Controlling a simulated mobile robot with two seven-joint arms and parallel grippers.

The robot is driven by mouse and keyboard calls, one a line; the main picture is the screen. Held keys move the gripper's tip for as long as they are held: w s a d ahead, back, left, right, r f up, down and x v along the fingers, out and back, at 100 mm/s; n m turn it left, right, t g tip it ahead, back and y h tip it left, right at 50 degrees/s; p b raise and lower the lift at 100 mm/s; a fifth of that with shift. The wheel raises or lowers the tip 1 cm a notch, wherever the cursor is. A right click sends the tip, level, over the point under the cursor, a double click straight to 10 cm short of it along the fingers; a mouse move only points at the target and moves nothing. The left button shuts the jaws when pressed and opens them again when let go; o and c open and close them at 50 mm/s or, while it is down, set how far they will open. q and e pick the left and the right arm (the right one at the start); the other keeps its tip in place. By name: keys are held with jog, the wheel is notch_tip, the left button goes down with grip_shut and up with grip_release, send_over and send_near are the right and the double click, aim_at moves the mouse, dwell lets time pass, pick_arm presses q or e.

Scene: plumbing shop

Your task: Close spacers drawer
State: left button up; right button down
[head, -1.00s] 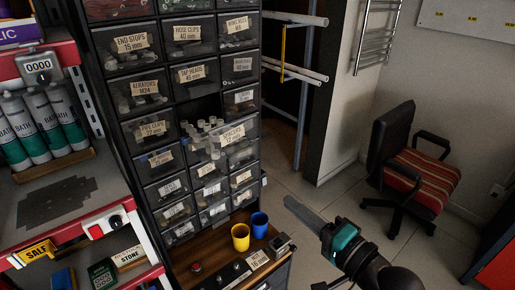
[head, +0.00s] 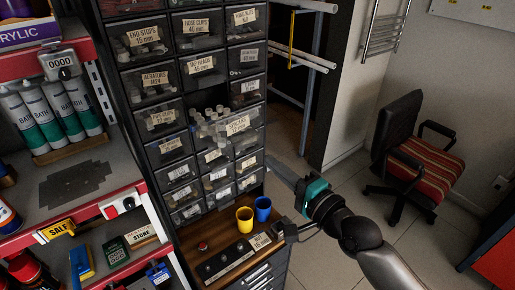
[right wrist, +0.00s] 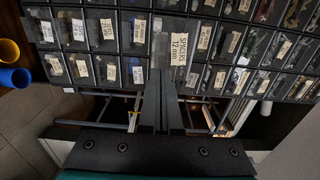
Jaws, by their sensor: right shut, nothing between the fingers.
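The spacers drawer (head: 236,127) is a clear-fronted drawer in the dark drawer cabinet. It is pulled out, with pale spacers showing in its open top. In the right wrist view its "SPACERS 12 mm" label (right wrist: 180,48) is just beyond the fingertips. My right gripper (head: 270,166) is shut and empty, to the right of and below the drawer front in the head view. In the right wrist view its two fingers (right wrist: 161,76) lie together, pointing at the cabinet; whether they touch the drawer I cannot tell. My left gripper is not in view.
Other labelled drawers surround it. A yellow cup (head: 244,219) and a blue cup (head: 263,209) stand on the wooden ledge below. A shelf unit with bottles (head: 45,118) is at left. A chair (head: 425,160) is at right, with open floor before it.

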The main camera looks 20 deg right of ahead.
aim_at(221, 118)
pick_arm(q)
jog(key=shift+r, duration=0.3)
pick_arm(e)
jog(key=shift+x, duration=3.2)
jog(key=shift+w+f, duration=0.1)
jog(key=shift+w, duration=0.05)
jog(key=shift+w+a, duration=0.15)
jog(key=shift+w, duration=0.1)
jog(key=b+x, duration=0.1)
jog(key=x, duration=0.8)
jog(key=shift+w+a+b, duration=0.15)
jog(key=shift+w+b, duration=0.2)
jog(key=shift+b, duration=0.05)
jog(key=b+x, duration=0.1)
jog(key=x, duration=0.4)
jog(key=shift+f, duration=0.1)
jog(key=shift+w, duration=0.25)
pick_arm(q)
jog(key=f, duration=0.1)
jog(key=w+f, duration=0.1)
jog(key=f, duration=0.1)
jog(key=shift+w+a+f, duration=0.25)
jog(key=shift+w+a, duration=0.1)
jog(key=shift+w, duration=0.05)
pick_arm(e)
jog(key=shift+r, duration=0.3)
jog(key=shift+r, duration=0.15)
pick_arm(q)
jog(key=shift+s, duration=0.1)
